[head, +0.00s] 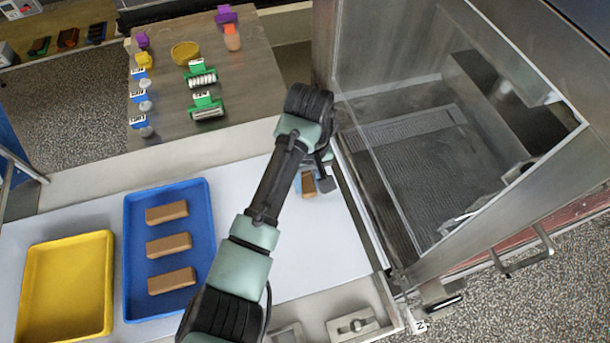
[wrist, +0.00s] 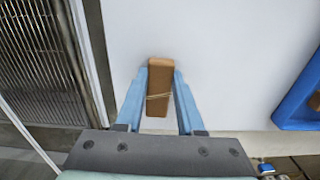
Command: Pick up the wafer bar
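The wafer bar (wrist: 159,85) is a brown block with thin pale lines across it. In the wrist view it lies between the two blue fingers of my gripper (wrist: 161,75), one along each long side. No gap shows at the fingertips, so the gripper looks shut on it. In the head view the bar (head: 309,185) shows partly under my gripper (head: 312,180), over the right part of the white surface. I cannot tell whether it rests on the surface or is slightly raised.
A blue tray (head: 139,283) holds three similar brown bars, left of my arm. An empty yellow tray (head: 65,290) is further left. A metal enclosure with a clear panel and mesh floor (head: 425,165) stands right. A grey table (head: 170,95) behind carries small coloured items.

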